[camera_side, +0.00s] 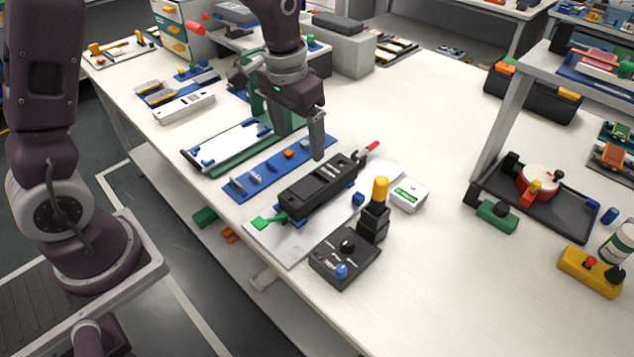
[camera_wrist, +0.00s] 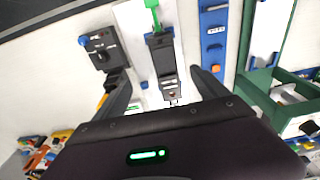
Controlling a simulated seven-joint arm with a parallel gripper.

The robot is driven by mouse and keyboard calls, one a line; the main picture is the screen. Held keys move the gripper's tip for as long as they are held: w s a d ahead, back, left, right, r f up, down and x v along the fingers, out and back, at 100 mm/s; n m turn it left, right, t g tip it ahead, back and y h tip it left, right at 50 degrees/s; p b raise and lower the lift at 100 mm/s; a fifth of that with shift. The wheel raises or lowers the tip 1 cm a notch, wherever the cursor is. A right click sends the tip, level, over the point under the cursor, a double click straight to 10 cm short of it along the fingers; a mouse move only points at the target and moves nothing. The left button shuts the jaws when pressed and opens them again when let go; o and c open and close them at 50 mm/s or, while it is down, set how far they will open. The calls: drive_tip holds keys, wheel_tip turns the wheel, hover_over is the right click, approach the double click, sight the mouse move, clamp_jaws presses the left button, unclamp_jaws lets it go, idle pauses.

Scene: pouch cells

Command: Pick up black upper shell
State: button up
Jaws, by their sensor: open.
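A long black shell-like body (camera_side: 318,188), which I take for the black upper shell, lies on a blue-edged holder on a white base plate (camera_side: 285,243). I cannot tell whether it is one part or several stacked. A green lever is at its near end and a red handle at its far end. In the wrist view the black body (camera_wrist: 162,50) runs upright between the fingertips. My gripper (camera_side: 301,142) is open and empty, above and behind the body, apart from it. Its two fingers also show in the wrist view (camera_wrist: 160,72), one to each side of the body.
A black control box (camera_side: 345,257) with a yellow-topped post stands in front. A small white device (camera_side: 408,197) sits to the right. A blue strip (camera_side: 275,169) with small parts and a green-framed tray (camera_side: 236,148) lie to the left.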

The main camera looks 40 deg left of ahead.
drive_tip(key=g, duration=0.1)
hover_over(307, 186)
drive_tip(key=f, duration=0.9)
drive_tip(key=shift+d+f, duration=0.15)
drive_tip(key=shift+d, duration=0.25)
drive_tip(key=f, duration=0.7)
drive_tip(key=shift+a, duration=0.4)
drive_tip(key=c, duration=1.5)
wheel_tip(307, 186, up, 10)
drive_tip(key=shift+r, duration=0.1)
